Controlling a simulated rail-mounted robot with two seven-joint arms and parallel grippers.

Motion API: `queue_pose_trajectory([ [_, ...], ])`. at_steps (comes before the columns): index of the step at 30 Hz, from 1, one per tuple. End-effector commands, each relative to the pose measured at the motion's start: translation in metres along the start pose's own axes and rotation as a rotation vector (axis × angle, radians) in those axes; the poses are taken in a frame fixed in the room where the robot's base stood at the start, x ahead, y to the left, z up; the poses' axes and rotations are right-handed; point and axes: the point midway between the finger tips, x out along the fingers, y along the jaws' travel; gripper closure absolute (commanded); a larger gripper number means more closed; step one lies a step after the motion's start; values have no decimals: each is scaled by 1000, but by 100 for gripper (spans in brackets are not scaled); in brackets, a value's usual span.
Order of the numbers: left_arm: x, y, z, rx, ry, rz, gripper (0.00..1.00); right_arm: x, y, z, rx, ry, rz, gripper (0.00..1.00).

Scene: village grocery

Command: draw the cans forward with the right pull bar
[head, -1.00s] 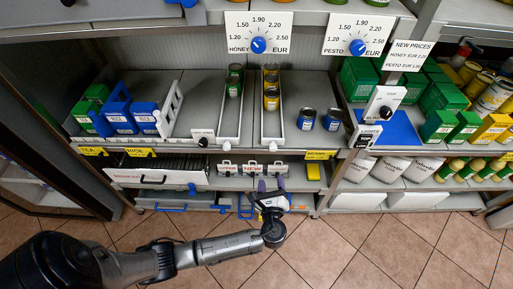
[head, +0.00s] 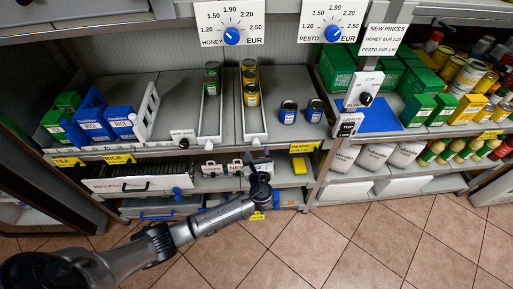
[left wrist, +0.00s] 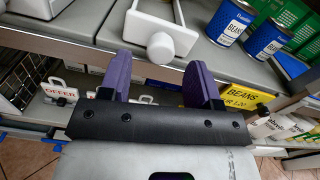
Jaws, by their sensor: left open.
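Two long white pull bars lie front to back on the shelf. The left pull bar (head: 211,113) has green cans (head: 212,72) at its back end. The right pull bar (head: 253,123) has several yellow-topped and dark cans (head: 250,88) towards its back. My left gripper (head: 258,158) is at the shelf's front edge, just before the right pull bar. In the left wrist view its purple fingers (left wrist: 158,84) are spread and empty. The white knob (left wrist: 160,47) of the right pull bar is ahead, above and between them, apparently apart from them. My right gripper is not in view.
Two blue bean cans (head: 288,112) stand just right of the right pull bar. A white block with a black knob (head: 184,138) is left of the bars. Small white tags with handles hang below the shelf edge. A yellow BEANS label (left wrist: 245,97) is close to the right finger.

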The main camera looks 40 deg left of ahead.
Motion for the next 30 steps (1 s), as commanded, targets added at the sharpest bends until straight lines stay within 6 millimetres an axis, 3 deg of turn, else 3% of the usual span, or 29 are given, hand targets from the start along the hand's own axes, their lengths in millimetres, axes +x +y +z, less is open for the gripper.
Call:
queue_pose_trajectory([
  [9,29,0,0,0,-1,1,43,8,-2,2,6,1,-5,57],
  [21,32,0,0,-1,0,0,43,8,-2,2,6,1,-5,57],
  [30,32,0,0,-1,0,0,72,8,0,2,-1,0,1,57],
])
